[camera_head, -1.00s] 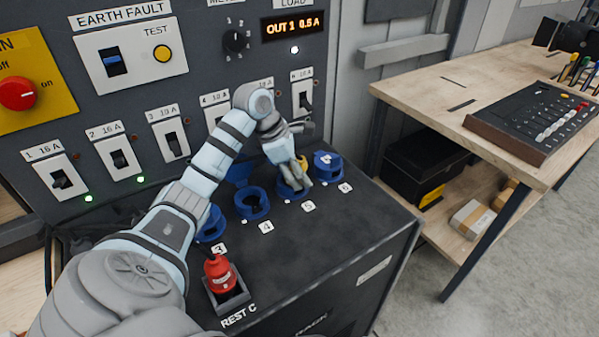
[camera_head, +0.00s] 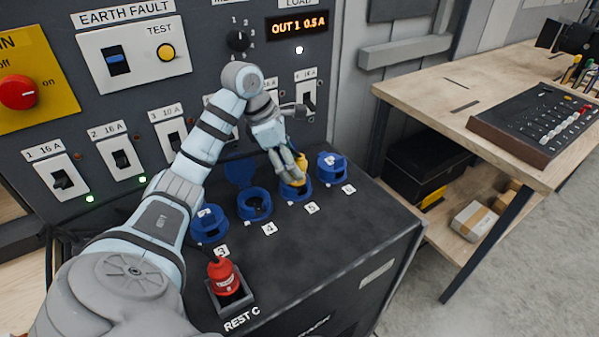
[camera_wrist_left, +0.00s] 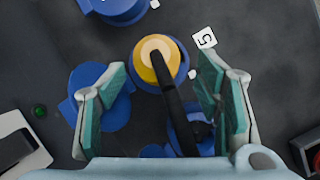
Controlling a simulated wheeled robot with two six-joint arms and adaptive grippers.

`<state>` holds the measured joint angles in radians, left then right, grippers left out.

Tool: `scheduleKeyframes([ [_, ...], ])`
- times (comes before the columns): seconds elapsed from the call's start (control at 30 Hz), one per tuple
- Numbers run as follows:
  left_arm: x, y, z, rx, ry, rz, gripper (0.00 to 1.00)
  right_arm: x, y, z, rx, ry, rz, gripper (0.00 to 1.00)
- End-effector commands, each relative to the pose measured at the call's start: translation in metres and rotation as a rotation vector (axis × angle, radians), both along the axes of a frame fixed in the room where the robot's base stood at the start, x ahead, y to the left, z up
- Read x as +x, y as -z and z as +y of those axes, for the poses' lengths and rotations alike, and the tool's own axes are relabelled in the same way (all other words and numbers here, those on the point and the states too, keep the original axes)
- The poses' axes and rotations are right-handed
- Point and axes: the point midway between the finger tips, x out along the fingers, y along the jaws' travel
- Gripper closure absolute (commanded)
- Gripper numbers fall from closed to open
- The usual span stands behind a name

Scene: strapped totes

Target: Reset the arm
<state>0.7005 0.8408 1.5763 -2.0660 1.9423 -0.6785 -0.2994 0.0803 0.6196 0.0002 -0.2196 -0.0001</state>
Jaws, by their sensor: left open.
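A yellow plug (camera_head: 301,172) with a dark cable stands in the blue socket (camera_head: 297,192) by label 5. It also shows from above in the left wrist view (camera_wrist_left: 158,58). My left gripper (camera_head: 292,172) is right at the plug in the head view and partly covers it. In the wrist view its teal-padded fingers (camera_wrist_left: 160,75) are spread apart, one on each side of the plug, with visible gaps. The gripper is open and holds nothing. My right gripper is not in view.
Blue sockets 3 (camera_head: 209,228), 4 (camera_head: 254,204) and 6 (camera_head: 332,167) line the dark bench top. A red plug (camera_head: 222,274) stands in the REST C holder (camera_head: 234,301). The switch panel (camera_head: 70,160) rises behind. A wooden table (camera_head: 430,92) stands at right.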

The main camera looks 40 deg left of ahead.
Motion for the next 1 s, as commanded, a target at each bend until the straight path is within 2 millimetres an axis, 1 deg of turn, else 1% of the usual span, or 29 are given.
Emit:
scheduleKeyframes([
  [0.03, 0.000, -0.009, -0.001, -0.002, 0.004, -0.005, 0.42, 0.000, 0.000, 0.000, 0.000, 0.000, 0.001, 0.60],
  [0.13, -0.001, -0.018, -0.001, -0.003, 0.007, -0.005, 0.42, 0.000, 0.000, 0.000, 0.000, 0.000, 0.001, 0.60],
  [0.37, -0.002, -0.020, -0.001, -0.004, 0.005, -0.007, 0.42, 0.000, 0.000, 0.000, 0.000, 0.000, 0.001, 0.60],
  [0.47, -0.002, -0.018, -0.001, -0.005, 0.003, -0.006, 0.42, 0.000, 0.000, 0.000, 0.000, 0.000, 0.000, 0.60],
  [0.57, 0.000, -0.007, -0.002, -0.007, 0.004, -0.004, 0.42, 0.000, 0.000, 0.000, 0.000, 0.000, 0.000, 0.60],
  [0.63, 0.002, 0.006, -0.004, -0.008, 0.004, -0.004, 0.42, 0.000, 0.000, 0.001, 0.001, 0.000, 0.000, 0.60],
  [0.77, 0.010, 0.040, -0.008, -0.012, 0.004, -0.003, 0.42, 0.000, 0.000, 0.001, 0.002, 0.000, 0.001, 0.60],
  [0.8, 0.012, 0.052, -0.009, -0.011, 0.004, -0.002, 0.42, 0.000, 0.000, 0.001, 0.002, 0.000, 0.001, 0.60],
  [1.0, 0.017, 0.049, -0.006, -0.004, -0.410, -0.007, 0.42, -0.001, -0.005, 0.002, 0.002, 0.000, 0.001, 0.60],
])
